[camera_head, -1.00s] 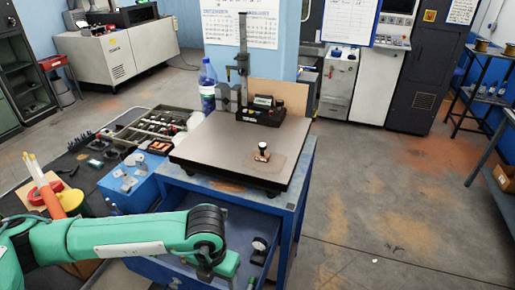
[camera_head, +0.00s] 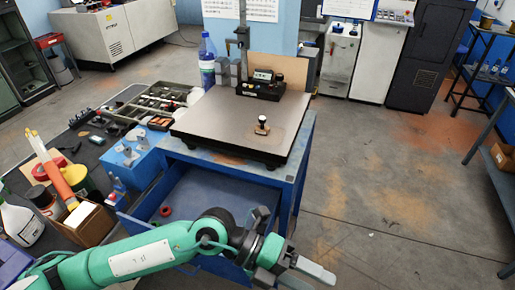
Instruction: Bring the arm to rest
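My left arm reaches in from the lower left, and its gripper (camera_head: 308,272) is at the bottom edge, in front of and to the right of the bench's open drawer. The fingers point right and are partly cut off, so I cannot tell whether they are apart. I see nothing held in them. My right gripper is not in view.
The blue bench (camera_head: 222,166) has its drawer (camera_head: 187,200) pulled out below a dark surface plate (camera_head: 215,125). A small stamp-like piece (camera_head: 262,126) and a gauge stand (camera_head: 262,85) are on the plate. Bottles and boxes crowd the left. Floor at right is clear.

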